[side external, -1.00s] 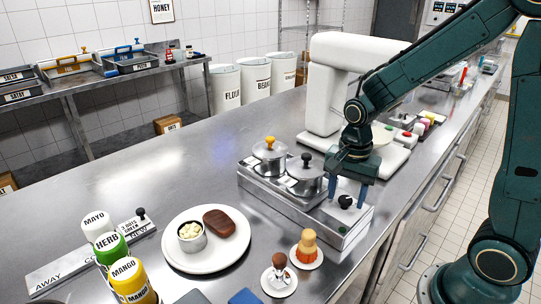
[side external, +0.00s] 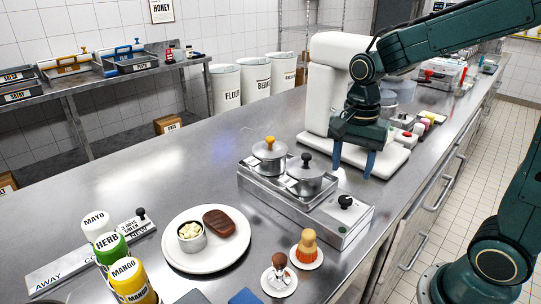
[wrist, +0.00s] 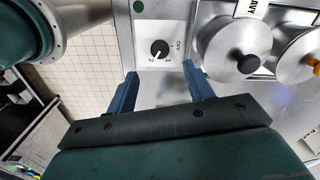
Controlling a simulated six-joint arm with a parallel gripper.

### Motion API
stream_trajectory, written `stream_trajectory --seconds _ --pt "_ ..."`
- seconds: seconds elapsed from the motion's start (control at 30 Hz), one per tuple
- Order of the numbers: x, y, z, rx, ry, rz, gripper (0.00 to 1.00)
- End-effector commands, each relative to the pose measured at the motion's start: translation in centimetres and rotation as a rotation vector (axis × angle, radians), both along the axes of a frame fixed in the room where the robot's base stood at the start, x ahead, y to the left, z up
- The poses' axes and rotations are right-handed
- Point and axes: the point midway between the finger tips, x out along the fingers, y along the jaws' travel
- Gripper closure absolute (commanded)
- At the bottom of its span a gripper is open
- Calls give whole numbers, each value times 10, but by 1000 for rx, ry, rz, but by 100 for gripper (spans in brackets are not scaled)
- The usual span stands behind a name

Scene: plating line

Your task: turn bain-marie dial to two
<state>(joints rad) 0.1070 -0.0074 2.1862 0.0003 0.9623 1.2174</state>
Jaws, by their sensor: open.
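The bain-marie (side external: 285,204) is a steel unit with two lidded pots, one with an orange knob and one with a black knob. Its black dial (side external: 345,202) is on the near right end. In the wrist view the dial (wrist: 159,48) sits on a white plate with small marks, including a 2 at lower left. The dial's light mark appears to point toward that 2, though it is small. My gripper (side external: 352,165) is open and empty, raised behind the dial and apart from it. In the wrist view its fingertips (wrist: 160,72) are spread below the dial.
A white stand-mounted machine (side external: 325,95) stands behind the bain-marie, close to my gripper. A plate (side external: 180,255) with food and two small saucers are in front. Sauce bottles (side external: 128,278) stand at the near left. The left middle of the counter is clear.

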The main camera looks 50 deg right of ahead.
Motion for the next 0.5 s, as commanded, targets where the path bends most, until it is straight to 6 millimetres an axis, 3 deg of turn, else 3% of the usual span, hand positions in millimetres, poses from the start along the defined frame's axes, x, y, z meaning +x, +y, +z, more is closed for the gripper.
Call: stream_trajectory --seconds 0.2,0.5 --pt "1 0 34 -1 -4 -1 48" --pt "0 0 55 -1 -1 -1 48"
